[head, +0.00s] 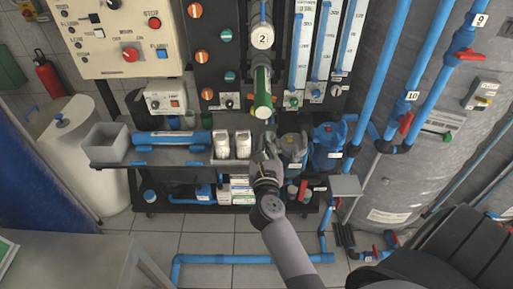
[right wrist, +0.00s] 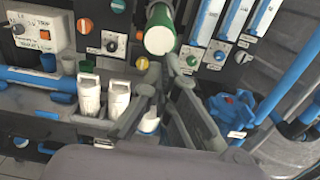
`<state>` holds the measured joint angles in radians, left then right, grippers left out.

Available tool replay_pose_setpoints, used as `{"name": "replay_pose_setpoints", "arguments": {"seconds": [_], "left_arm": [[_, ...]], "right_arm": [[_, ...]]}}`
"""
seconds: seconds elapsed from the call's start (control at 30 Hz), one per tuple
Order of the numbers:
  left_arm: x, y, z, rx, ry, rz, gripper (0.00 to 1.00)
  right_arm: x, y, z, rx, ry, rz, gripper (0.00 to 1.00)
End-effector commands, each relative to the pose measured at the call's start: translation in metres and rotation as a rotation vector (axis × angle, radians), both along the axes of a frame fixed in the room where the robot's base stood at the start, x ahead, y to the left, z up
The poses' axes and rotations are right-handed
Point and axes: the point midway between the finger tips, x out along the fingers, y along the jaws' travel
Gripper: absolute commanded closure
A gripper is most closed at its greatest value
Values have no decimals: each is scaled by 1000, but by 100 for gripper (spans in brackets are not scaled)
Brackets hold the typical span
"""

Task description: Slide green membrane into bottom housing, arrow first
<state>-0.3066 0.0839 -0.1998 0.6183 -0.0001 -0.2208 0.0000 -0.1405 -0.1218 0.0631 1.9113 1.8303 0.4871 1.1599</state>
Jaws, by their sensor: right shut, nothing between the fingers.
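The green membrane (head: 262,90) is a green cylinder with a pale end facing me. It projects from the panel below a white round part marked 2 (head: 262,36). In the right wrist view the green membrane (right wrist: 162,18) shows at the top, above the fingers. My right gripper (head: 268,140) is shut and empty, below and apart from the membrane's pale end. Its fingers also show in the right wrist view (right wrist: 162,70). No arrow on the membrane is readable. I cannot tell which part is the bottom housing. My left gripper is not in view.
Two white bottles (head: 232,145) stand on the grey shelf (head: 185,157), left of my right gripper. A blue horizontal tube (head: 170,137) and a grey bin (head: 108,142) are further left. A blue pump (head: 328,140) and pipes crowd the right. The tiled floor in front is mostly clear.

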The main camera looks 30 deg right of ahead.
Motion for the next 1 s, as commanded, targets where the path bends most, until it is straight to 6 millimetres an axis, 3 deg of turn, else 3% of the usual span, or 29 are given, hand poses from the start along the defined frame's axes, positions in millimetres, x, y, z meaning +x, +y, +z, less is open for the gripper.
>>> {"name": "replay_pose_setpoints", "arguments": {"seconds": [0.33,0.7,1.0], "left_arm": [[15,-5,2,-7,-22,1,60],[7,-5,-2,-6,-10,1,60],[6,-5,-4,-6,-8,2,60]], "right_arm": [[29,-17,0,-4,0,1,100],[64,-38,-1,-5,2,3,100],[75,-45,0,-5,3,3,100]]}}
